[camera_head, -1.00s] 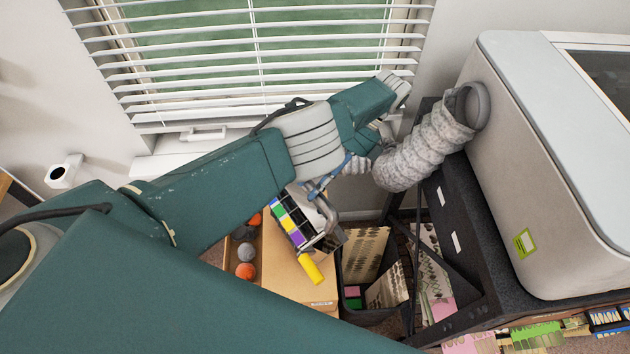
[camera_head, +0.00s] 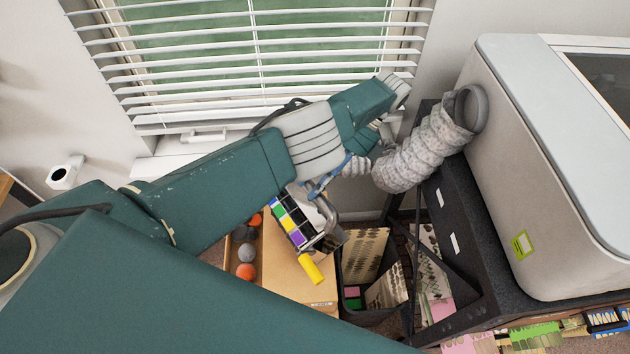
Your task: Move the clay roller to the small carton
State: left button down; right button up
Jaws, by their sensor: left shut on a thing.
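My left gripper (camera_head: 327,243) hangs below my left arm and is shut on the clay roller (camera_head: 312,268). Only a yellow end of the roller shows clearly, tilted down; the rest is hidden by the gripper. The roller is above or over a plain tan surface (camera_head: 285,283); I cannot tell whether they touch. I cannot tell if this tan surface is the small carton, and no other carton is clear. My right gripper is not in view.
Orange and grey balls (camera_head: 246,271) sit in a compartment left of the tan surface. A dark bin (camera_head: 372,316) with patterned sheets stands to its right. A black stand (camera_head: 470,258) carries a large grey machine (camera_head: 540,180) with a ribbed hose (camera_head: 425,150). A window with blinds is behind.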

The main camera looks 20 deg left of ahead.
pick_arm(q)
jog(key=shift+r, duration=0.45)
jog(key=c, duration=1.3)
grip_release()
jog(key=shift+c, duration=0.2)
jog(key=shift+o, duration=0.3)
jog(key=shift+s, duration=0.15)
jog(key=shift+o, duration=0.5)
jog(key=shift+f, duration=0.35)
jog(key=o, duration=1.1)
jog(key=shift+r, duration=0.1)
jog(key=shift+r, duration=0.15)
